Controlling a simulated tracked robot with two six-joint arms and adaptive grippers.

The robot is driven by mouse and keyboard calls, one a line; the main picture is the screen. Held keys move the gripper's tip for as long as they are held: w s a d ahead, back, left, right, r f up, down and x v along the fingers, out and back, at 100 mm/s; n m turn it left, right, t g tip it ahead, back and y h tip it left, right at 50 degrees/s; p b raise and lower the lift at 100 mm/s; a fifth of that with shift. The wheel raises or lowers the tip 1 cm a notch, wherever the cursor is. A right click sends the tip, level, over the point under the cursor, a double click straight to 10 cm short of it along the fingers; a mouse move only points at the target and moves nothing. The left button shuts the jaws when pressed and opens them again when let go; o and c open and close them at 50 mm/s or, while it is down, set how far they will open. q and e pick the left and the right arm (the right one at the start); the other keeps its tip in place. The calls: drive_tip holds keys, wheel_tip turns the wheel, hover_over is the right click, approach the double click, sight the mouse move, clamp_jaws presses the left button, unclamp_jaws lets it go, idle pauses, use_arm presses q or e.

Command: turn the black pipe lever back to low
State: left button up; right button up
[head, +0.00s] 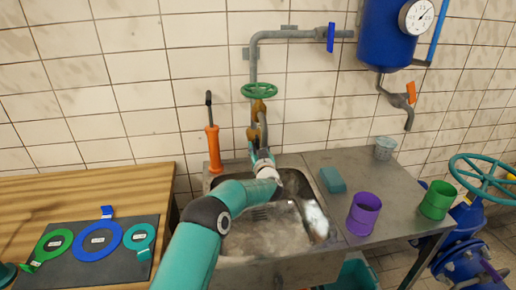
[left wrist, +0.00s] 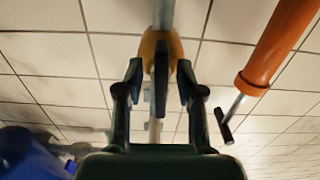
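The black pipe lever (left wrist: 160,88) shows in the left wrist view on a yellow valve body (left wrist: 155,45) set in a grey pipe (left wrist: 164,12). It lies along the pipe line, between the two fingers of my left gripper (left wrist: 159,72). The fingers are open, one on each side, with gaps to the lever. In the head view, brass-coloured valve parts (head: 260,108) sit on the pipe below a green handwheel (head: 260,90). My left gripper (head: 260,150) is just below them, above the sink. The lever cannot be made out in the head view. My right gripper is not in view.
An orange hand pump (head: 212,145) stands close left of the pipe. The metal sink (head: 318,240) lies under my left arm. A sponge (head: 332,180), purple cup (head: 363,213) and green cup (head: 436,200) stand to the right. A blue tank (head: 383,35) hangs at upper right.

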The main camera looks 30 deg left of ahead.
use_arm(q)
drive_tip(key=shift+s+r, duration=0.1)
drive_tip(key=v, duration=1.1)
drive_tip(key=shift+s+d, duration=0.25)
drive_tip(key=shift+s, duration=0.05)
